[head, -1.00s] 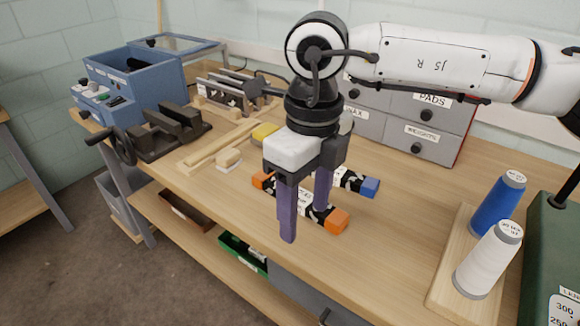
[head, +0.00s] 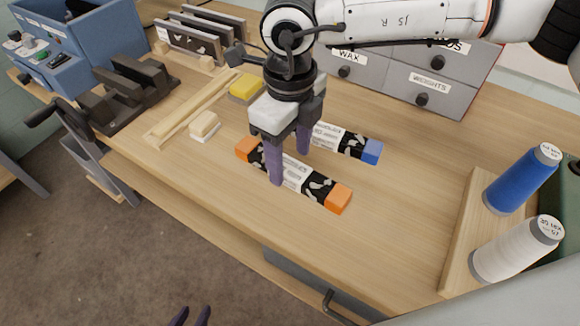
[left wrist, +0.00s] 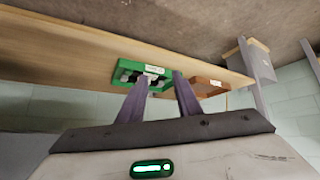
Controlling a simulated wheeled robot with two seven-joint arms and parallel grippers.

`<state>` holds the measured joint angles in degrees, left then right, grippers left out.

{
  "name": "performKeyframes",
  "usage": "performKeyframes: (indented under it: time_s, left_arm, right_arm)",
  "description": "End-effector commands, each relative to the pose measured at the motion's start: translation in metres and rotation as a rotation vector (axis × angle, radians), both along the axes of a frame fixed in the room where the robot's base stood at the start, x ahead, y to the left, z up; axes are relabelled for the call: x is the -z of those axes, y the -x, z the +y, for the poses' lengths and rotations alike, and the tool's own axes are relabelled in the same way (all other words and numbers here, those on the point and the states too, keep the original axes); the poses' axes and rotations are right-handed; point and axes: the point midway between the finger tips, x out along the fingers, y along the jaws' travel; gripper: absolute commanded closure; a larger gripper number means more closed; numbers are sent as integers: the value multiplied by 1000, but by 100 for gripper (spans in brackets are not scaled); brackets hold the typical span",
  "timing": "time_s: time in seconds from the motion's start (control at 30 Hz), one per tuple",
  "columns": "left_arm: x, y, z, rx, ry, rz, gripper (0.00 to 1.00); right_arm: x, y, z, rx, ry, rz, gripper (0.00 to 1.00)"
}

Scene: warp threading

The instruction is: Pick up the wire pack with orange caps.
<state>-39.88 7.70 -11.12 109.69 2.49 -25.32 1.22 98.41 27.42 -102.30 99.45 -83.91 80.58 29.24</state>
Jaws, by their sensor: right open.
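The wire pack with orange caps (head: 320,187) lies on the bench, a black patterned bar with a white label and an orange cap at each end. My right gripper (head: 289,168) points down over its middle, open. One purple finger is at the pack's near side and the other toward its far side; part of the pack is hidden behind the near finger. Whether the fingers touch it I cannot tell. My left gripper (head: 191,317) shows only its fingertips at the bottom of the head view. In the left wrist view (left wrist: 157,84) its fingers are apart and empty.
A similar pack with a blue cap (head: 358,147) lies just behind. A yellow block (head: 246,88) and a pale block (head: 205,125) lie to the left. Blue (head: 522,180) and white (head: 515,250) spools are at the right. The bench front is clear.

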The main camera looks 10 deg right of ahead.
Motion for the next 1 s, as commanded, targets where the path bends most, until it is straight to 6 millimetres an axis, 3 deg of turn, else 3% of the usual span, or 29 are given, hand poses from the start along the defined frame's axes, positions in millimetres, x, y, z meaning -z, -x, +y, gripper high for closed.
performKeyframes:
  time_s: [0.2, 0.43, 0.77, 1.0]
  left_arm:
    - [-8, -9, 2, -4, 0, -20, 69]
    - [-7, -10, 3, -4, -1, -21, 69]
    - [-5, -6, 3, -4, -3, -12, 69]
    - [-3, -4, 3, -3, -3, -7, 69]
  right_arm:
    - [22, 0, -1, 1, 0, 0, 44]
    - [23, 0, 0, 1, -1, -1, 44]
    - [23, 0, 0, 1, 0, -1, 99]
    - [21, -1, 0, 1, -2, -4, 100]
